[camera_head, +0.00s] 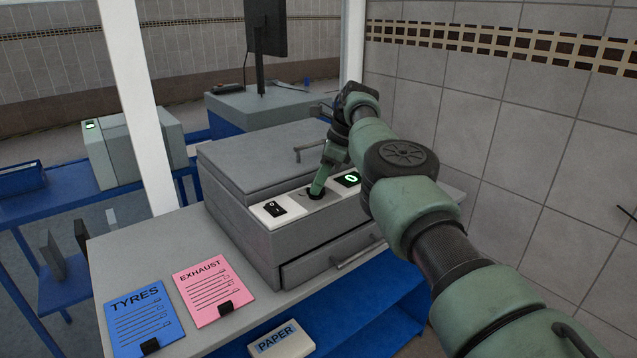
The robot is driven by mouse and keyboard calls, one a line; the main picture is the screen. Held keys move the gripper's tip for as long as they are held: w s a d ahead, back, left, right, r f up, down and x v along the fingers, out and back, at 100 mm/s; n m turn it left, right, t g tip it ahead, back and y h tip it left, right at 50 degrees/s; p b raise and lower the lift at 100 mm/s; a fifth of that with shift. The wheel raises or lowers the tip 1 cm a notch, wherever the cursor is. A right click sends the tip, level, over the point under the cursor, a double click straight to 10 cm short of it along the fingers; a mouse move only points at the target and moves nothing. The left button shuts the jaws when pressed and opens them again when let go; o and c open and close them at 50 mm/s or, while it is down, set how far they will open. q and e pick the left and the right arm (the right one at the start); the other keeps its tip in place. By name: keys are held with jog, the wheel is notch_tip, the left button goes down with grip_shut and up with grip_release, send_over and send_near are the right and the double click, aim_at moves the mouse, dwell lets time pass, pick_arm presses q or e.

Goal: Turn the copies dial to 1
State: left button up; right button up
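The copier (238,228) is a grey box with a lid on the bench. Its white control strip holds the dark copies dial (316,195), with a small display (350,179) showing a green 0 to its right. My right gripper (318,188) reaches down from the upper right, its green fingertips at the dial. The fingers overlap in this view and cover most of the dial, so its pointer is hidden and I cannot tell whether they grip it. My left gripper is not in view.
A black rocker switch (274,209) sits on the strip's left end. The lid handle (311,149) and drawer handle (357,254) stick out. Blue TYRES (140,315) and pink EXHAUST (211,287) cards lie in front. A PAPER pack (282,341) is below. A tiled wall stands right.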

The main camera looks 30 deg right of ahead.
aim_at(330, 198)
jog(key=o, duration=0.4)
jog(key=shift+o, duration=0.2)
jog(key=shift+r, duration=0.1)
jog(key=shift+d+r, duration=0.15)
jog(key=shift+r, duration=0.2)
jog(key=p+v, duration=0.1)
jog(key=v, duration=0.6)
jog(key=shift+p, duration=0.35)
jog(key=shift+f, duration=0.1)
